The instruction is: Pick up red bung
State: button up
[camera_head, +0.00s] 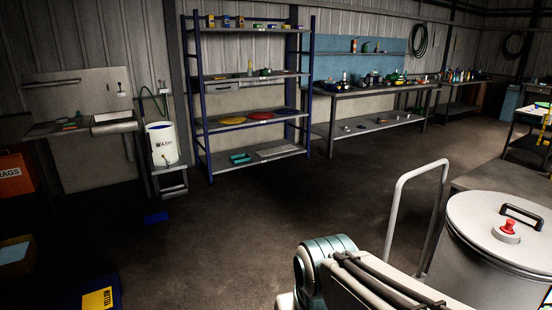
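The red bung (509,227) sits upright in a pale round fitting on the grey metal lid (475,222) of a large round vessel at the lower right. A black handle (522,216) stands on the lid close behind the bung, slightly to its right. My arm shows at the bottom centre, left of the vessel. My gripper is not in view, so its state does not show.
A white tubular rail (396,215) rises just left of the vessel. A blue shelf rack (200,95), workbenches (385,88) and a white WASH container (162,145) stand along the back wall. The floor (225,225) in the middle is mostly clear.

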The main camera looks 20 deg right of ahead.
aim_at(508, 229)
jog(key=z, duration=0.9)
jog(key=i, duration=0.8)
jog(key=z, duration=1.25)
jog(key=i, duration=1.2)
jog(key=z, duration=0.3)
